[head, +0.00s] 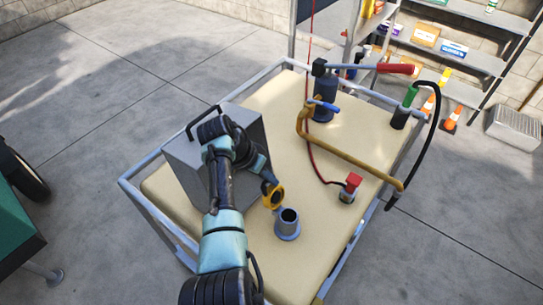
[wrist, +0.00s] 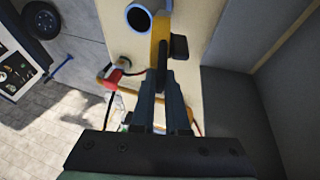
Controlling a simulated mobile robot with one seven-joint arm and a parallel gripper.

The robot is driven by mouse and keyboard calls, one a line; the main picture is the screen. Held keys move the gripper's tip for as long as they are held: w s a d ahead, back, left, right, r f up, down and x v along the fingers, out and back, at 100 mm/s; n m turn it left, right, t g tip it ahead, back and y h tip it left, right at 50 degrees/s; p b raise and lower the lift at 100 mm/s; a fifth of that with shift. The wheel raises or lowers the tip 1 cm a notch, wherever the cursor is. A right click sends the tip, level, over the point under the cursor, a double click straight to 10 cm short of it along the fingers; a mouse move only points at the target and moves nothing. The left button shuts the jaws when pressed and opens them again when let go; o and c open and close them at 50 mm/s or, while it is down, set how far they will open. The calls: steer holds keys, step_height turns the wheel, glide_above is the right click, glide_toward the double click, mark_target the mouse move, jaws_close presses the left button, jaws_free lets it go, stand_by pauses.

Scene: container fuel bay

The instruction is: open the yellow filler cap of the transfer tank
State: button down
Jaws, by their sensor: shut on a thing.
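The transfer tank (head: 335,103) has a cream top inside a grey frame. Its grey filler neck (head: 287,232) stands near the front edge with a dark, uncovered mouth. The yellow filler cap (head: 274,201) stands tilted up on edge beside the neck, clear of the mouth. My gripper (head: 267,186) is shut on the cap. In the wrist view the fingers of my gripper (wrist: 162,75) close on the yellow cap (wrist: 156,40), seen edge-on, and the round neck mouth (wrist: 138,17) shows to its left. Whether the cap is hinged to the neck cannot be told.
A grey box (head: 181,165) with a black handle stands left of my arm. A hand pump (head: 325,100) with a red-handled lever, a bent yellow pipe (head: 350,158), a red-topped fitting (head: 351,188) and a green-and-black nozzle (head: 403,110) occupy the right side. Shelves stand behind.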

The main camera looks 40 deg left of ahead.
steer(key=shift+s+f, duration=0.25)
steer(key=shift+f, duration=0.2)
steer(key=c, duration=0.9)
jaws_free()
steer(key=shift+w+a+r, duration=0.1)
steer(key=shift+a, duration=0.05)
steer(key=shift+r, duration=0.15)
steer(key=shift+a+r, duration=0.1)
steer(key=shift+r, duration=0.15)
steer(key=b+v, duration=0.1)
steer(key=v, duration=1.1)
steer(key=shift+r, duration=0.15)
